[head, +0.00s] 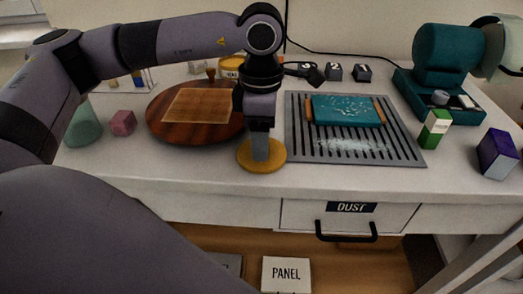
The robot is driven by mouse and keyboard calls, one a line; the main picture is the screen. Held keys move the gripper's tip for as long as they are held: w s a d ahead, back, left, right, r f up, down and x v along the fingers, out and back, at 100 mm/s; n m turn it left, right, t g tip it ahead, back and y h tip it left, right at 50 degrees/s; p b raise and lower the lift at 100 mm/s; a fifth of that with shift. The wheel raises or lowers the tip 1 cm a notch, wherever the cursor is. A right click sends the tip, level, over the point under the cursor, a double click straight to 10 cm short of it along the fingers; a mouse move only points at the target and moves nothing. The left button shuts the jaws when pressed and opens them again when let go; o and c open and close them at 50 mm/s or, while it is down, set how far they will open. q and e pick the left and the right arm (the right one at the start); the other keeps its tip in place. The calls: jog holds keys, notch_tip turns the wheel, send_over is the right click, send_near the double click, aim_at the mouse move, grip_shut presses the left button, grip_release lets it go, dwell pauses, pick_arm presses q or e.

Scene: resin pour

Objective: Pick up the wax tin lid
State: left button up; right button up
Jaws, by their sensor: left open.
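The wax tin lid looks to be the flat, round golden-yellow disc (274,164) lying on the white worktop near its front edge. My left gripper (261,152) points straight down over this disc, in the middle of the head view. Its fingers are open, and their tips are at or just above the disc, covering part of it. I cannot tell whether they touch it. A yellow tin (230,66) with a partly hidden label stands at the back, behind my arm. My right gripper is out of view.
Left of the gripper is a round wooden board (165,128) with a tan slab on it. Right is a slatted grey mat (375,152) with a teal panel (345,110). A green-white box (435,129), purple box (497,154) and teal machine (440,65) stand right.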

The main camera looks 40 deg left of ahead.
pick_arm(q)
grip_shut()
